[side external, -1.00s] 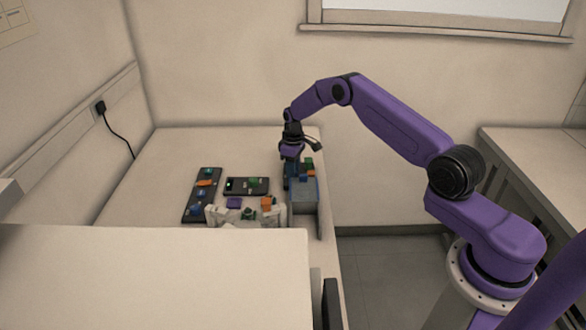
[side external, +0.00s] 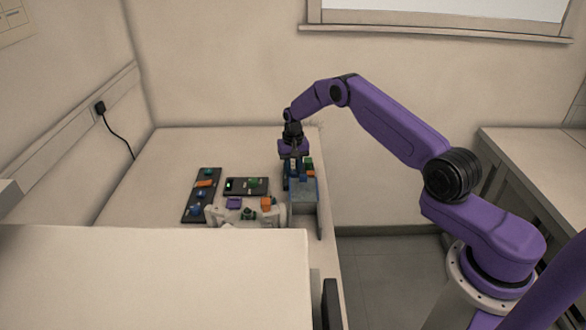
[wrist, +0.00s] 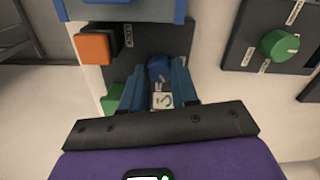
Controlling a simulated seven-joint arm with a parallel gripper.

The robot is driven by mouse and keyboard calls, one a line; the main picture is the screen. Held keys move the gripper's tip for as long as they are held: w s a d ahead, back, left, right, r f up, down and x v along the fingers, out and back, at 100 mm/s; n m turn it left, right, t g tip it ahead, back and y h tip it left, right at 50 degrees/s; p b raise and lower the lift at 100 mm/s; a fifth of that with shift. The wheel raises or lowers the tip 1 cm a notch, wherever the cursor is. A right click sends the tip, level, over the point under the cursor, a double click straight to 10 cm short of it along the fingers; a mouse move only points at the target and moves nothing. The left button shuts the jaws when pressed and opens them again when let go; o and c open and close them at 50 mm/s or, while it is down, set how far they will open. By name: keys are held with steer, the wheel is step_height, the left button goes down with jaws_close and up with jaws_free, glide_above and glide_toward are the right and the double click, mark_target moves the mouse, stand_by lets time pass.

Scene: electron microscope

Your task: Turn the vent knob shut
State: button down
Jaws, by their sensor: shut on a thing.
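A blue knob (wrist: 158,68) sits on a dark panel (wrist: 170,38) in the wrist view, between the two blue fingers of my gripper (wrist: 158,90). My gripper is shut on this knob, and the fingers hide parts of its sides.
Close beside my fingers are an orange block (wrist: 95,48) and a green button (wrist: 112,98). A grey-blue box (side external: 304,198) stands in front. A panel with a green knob (wrist: 280,45) and a long dark panel (side external: 190,208) lie to the left in the side view. The table's far left is clear.

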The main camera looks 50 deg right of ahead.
mark_target(293, 171)
steer(key=m, duration=0.5)
steer(key=shift+m, duration=0.3)
stand_by(0.4)
steer(key=c, duration=0.9)
jaws_free()
steer(key=shift+o, duration=0.2)
step_height(293, 171, up, 17)
steer(key=shift+r, duration=0.2)
